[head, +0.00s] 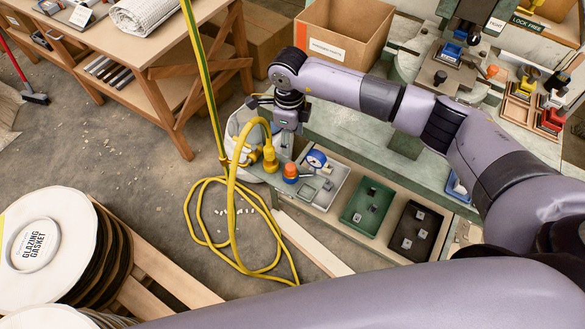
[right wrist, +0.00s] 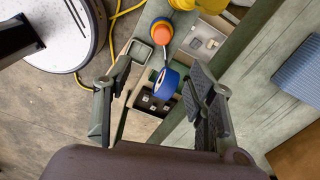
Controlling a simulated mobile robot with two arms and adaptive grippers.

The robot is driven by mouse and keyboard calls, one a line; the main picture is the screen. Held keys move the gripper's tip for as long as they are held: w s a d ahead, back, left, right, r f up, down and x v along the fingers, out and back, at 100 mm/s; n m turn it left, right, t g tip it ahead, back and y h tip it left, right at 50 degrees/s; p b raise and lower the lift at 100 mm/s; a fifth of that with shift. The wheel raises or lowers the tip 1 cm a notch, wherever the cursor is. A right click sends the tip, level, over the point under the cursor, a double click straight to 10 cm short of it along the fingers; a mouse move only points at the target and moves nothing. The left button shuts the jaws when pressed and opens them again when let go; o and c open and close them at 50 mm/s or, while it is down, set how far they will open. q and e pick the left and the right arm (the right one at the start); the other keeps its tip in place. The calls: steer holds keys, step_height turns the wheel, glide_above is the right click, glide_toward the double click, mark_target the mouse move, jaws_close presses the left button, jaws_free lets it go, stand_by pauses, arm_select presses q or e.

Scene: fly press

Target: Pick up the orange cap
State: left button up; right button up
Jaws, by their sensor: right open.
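The orange cap (head: 290,171) sits upright at the left end of the green bench, beside a yellow plug (head: 270,159). In the right wrist view the orange cap (right wrist: 162,33) lies beyond my fingertips, in line with the gap between them. My right gripper (head: 287,140) hangs above the bench end, a little behind the cap in the head view. Its fingers (right wrist: 158,80) are spread wide with nothing held between them. My left gripper is out of the picture.
A grey tray (head: 328,183), a green tray (head: 367,205) and a black tray (head: 416,231) line the bench edge. A yellow cable (head: 231,215) loops up to the plug. A cardboard box (head: 345,32) stands behind.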

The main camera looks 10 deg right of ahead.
steer(key=b, duration=0.5)
glide_above(291, 166)
steer(key=f, duration=0.9)
steer(key=shift+s+a+f, duration=0.15)
steer(key=shift+s+f, duration=0.05)
steer(key=shift+f, duration=0.45)
step_height(291, 166, down, 5)
steer(key=b, duration=0.3)
steer(key=shift+w+b, duration=0.15)
steer(key=shift+b, duration=0.2)
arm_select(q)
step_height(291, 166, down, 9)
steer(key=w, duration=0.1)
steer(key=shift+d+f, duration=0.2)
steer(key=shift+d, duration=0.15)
arm_select(e)
steer(key=shift+r, duration=0.15)
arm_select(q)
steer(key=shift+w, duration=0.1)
arm_select(e)
steer(key=shift+c, duration=0.6)
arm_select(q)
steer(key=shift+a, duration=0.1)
arm_select(e)
steer(key=c, duration=0.8)
